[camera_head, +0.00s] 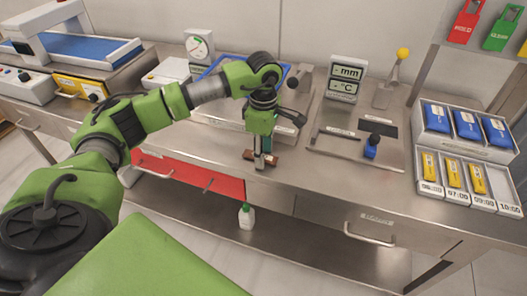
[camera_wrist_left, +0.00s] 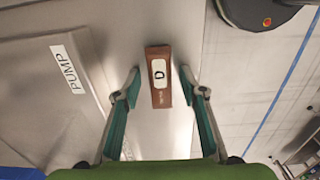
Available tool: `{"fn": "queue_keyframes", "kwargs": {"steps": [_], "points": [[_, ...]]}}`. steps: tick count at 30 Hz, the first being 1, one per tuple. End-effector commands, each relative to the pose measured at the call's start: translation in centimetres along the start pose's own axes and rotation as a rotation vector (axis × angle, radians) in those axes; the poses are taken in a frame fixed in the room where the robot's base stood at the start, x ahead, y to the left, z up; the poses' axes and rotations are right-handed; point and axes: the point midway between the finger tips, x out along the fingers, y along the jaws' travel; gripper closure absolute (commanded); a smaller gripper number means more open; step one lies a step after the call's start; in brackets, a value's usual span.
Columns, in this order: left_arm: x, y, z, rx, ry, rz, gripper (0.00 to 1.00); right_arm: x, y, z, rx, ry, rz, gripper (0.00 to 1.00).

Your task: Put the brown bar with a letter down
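The brown bar (camera_head: 272,160) lies on the steel counter near its front edge, partly hidden by my left gripper (camera_head: 260,161). In the left wrist view the bar (camera_wrist_left: 160,92) shows a white label with the letter D. My left gripper (camera_wrist_left: 159,82) is open there, its two teal-padded fingers on either side of the bar. A gap shows between the bar and each fingertip, so it is not gripped. My right gripper is in neither view.
A plate labelled PUMP (camera_wrist_left: 68,70) lies left of the bar in the wrist view. Right of the gripper stand a dark-blue-knobbed tool (camera_head: 371,147) and a display (camera_head: 345,78). A rack (camera_head: 462,150) of blue and yellow packs is at right. A red open drawer (camera_head: 185,172) sits below.

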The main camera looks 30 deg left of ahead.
Motion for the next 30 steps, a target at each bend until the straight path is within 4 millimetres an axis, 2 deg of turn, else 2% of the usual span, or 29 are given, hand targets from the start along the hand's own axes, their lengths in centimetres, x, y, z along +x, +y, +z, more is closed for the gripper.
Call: {"fn": "queue_keyframes", "kwargs": {"steps": [2,5,15,19,24,30], "points": [[-0.4,0.0,0.0,0.000,0.000,0.000,0.62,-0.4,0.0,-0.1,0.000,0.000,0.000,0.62],[-1.3,0.1,0.0,0.000,-0.002,0.004,0.62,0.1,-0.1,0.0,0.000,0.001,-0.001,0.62],[-8.5,0.1,0.1,0.000,-0.002,0.005,0.62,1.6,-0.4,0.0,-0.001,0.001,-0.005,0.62],[-10.7,0.1,0.0,0.000,-0.002,0.004,0.62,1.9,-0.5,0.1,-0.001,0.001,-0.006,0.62],[-12.1,0.0,0.1,0.001,-0.001,0.001,0.62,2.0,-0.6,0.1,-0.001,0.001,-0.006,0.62],[-12.4,0.0,0.0,0.000,0.000,-0.001,0.62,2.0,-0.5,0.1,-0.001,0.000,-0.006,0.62]]}}
